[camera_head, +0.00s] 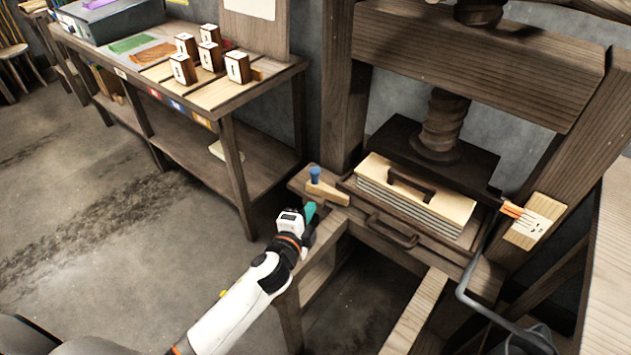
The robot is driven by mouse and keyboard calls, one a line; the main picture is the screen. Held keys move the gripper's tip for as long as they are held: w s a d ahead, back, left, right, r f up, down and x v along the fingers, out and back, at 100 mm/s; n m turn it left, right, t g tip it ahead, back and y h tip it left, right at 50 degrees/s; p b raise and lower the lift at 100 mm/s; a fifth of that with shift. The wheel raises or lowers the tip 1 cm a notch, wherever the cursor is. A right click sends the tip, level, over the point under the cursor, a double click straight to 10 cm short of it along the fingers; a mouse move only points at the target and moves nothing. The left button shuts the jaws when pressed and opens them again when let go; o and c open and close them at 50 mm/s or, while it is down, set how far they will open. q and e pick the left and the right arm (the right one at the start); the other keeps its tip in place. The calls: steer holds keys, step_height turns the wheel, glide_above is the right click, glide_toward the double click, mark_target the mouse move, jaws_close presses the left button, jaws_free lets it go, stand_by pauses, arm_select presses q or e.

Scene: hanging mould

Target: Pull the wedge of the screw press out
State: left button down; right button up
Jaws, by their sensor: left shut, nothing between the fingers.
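The screw press stands at the right, with a thick wooden screw (443,122) coming down onto a dark pressing plate (400,140). Under the plate lies a stack of boards (415,200) with a dark handle on top. A pale wooden wedge (329,192) with a blue knob (315,175) sits at the left end of the press bed. My left gripper (309,214) has teal fingertips and is shut and empty. It is just below and in front of the wedge in the picture; whether it touches is unclear. My right gripper is out of view.
A wooden bench (268,85) at the left holds several small labelled blocks and a grey box (115,18). A dark pull handle (392,231) juts from the press front. A bent grey bar (475,290) and a pale plate (536,222) with orange strips are at the right.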

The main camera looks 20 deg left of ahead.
arm_select(q)
glide_toward(316, 182)
steer(key=w+d+r, duration=0.3)
steer(key=w+d, duration=0.1)
steer(key=shift+w+a+f+b, duration=0.15)
steer(key=shift+w+a+b, duration=0.1)
steer(key=shift+w+a, duration=0.35)
steer(key=shift+w+a+f+b, duration=0.15)
steer(key=shift+w+a+b, duration=0.05)
steer(key=shift+w+a, duration=0.4)
steer(key=shift+s, duration=0.1)
steer(key=w+a, duration=0.2)
steer(key=a, duration=0.5)
steer(key=shift+w, duration=0.2)
steer(key=shift+r, duration=0.2)
